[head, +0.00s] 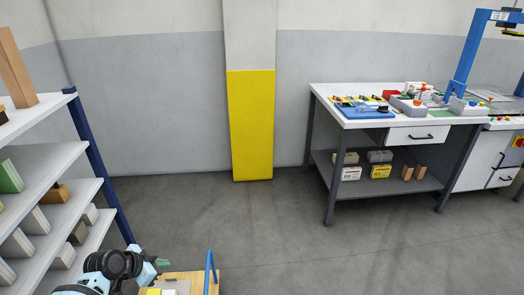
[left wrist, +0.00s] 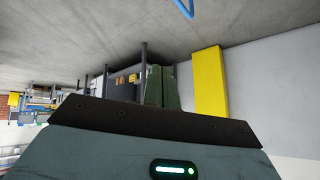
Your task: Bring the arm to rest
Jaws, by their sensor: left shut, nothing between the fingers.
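My left gripper (head: 155,266) shows at the bottom left of the head view, low beside the shelf rack. Its greenish fingers also show at the middle of the left wrist view (left wrist: 158,86). The fingers are together and hold nothing. My left arm comes in from the bottom left with its black wrist joint bent. My right gripper is not in view.
A wooden board (head: 205,277) with a blue handle (head: 210,268) lies just right of the gripper. A white shelf rack (head: 60,157) with blocks stands at left. A white workbench (head: 365,122) stands at right. A yellow-painted pillar (head: 251,125) is at the wall. The middle floor is clear.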

